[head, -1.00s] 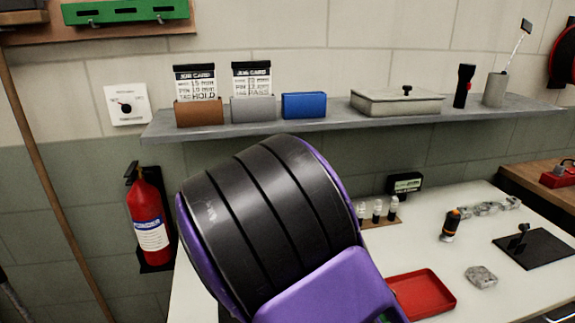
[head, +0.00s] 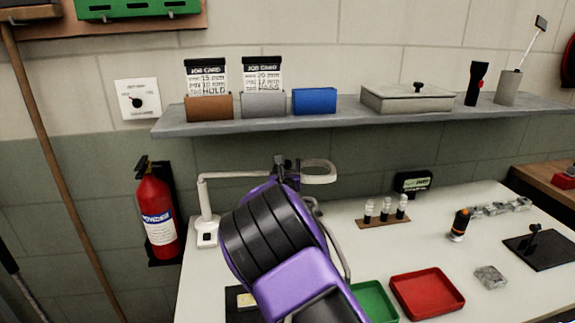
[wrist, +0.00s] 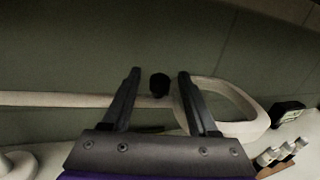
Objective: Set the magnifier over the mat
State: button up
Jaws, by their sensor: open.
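The white magnifier (head: 318,178) stands at the back left of the bench, with an upright post, a level arm and a ring-shaped head; it also shows in the wrist view (wrist: 250,128). My gripper (head: 287,162) is open at the joint between arm and ring. In the wrist view its fingers (wrist: 160,74) are on either side of a small black knob (wrist: 159,85); I cannot tell if they touch it. A dark flat mat (head: 548,252) with a small black item lies at the bench's right. Another dark flat piece (head: 236,312) is partly hidden by my arm.
Green (head: 372,303) and red (head: 428,292) trays lie at the front. A rack of small bottles (head: 384,221), an orange-and-black tool (head: 459,225) and a grey block (head: 490,277) stand on the bench. A grey shelf (head: 350,116) runs above. A fire extinguisher (head: 155,218) hangs left.

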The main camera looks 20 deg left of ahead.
jog(key=shift+w+a, duration=0.1)
jog(key=shift+w, duration=0.25)
grip_shut()
dwell(1.3)
